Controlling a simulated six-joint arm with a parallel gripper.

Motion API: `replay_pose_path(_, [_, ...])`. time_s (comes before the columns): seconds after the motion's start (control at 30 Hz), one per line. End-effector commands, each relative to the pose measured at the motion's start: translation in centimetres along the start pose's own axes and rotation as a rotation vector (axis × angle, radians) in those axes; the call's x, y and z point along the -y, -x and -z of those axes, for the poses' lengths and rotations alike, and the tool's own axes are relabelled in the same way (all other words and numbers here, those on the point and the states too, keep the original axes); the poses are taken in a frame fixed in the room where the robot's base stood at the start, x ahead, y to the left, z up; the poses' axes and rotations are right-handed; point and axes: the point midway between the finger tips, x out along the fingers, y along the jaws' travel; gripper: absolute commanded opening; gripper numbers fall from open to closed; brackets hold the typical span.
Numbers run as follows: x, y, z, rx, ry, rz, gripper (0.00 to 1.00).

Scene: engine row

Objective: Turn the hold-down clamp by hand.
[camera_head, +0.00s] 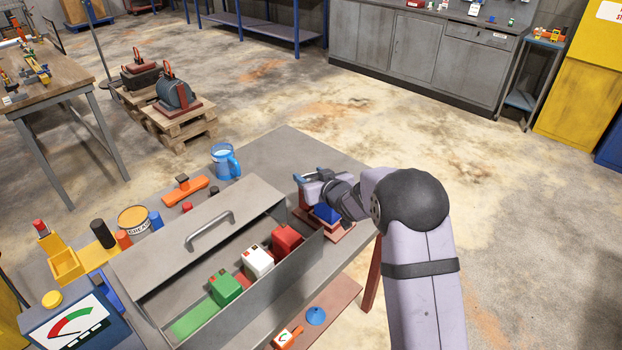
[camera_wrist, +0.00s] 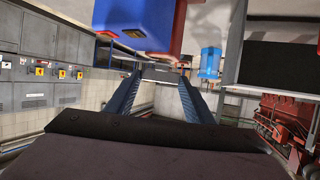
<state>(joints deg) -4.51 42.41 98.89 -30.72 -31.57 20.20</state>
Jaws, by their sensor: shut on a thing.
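My gripper (camera_head: 308,178) is at the far right corner of the grey bench, over a red base (camera_head: 340,234) with a blue block (camera_head: 326,213). In the wrist view its two dark fingers (camera_wrist: 160,76) reach forward with a gap between them, and a thin bar shows at their tips. The gripper is shut on the hold-down clamp, which is mostly hidden in the head view. In the wrist view the blue block (camera_wrist: 133,18) is close at the top, with a red upright part (camera_wrist: 179,30) beside it. The clamp's exact angle cannot be told.
A grey open case (camera_head: 272,292) with green, white and red blocks stands left of my arm. A blue mug (camera_head: 224,162) and an orange tool (camera_head: 185,190) are behind it. A meter (camera_head: 72,328) is at the lower left.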

Motion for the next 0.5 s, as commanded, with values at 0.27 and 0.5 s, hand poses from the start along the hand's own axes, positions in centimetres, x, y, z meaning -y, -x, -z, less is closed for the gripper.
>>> replay_pose_path(0.27, [0.06,-0.13,-0.06,-0.009,-0.028,-0.08,0.08])
replay_pose_path(0.5, [0.17,0.11,0.24,-0.005,-0.042,-0.095,0.08])
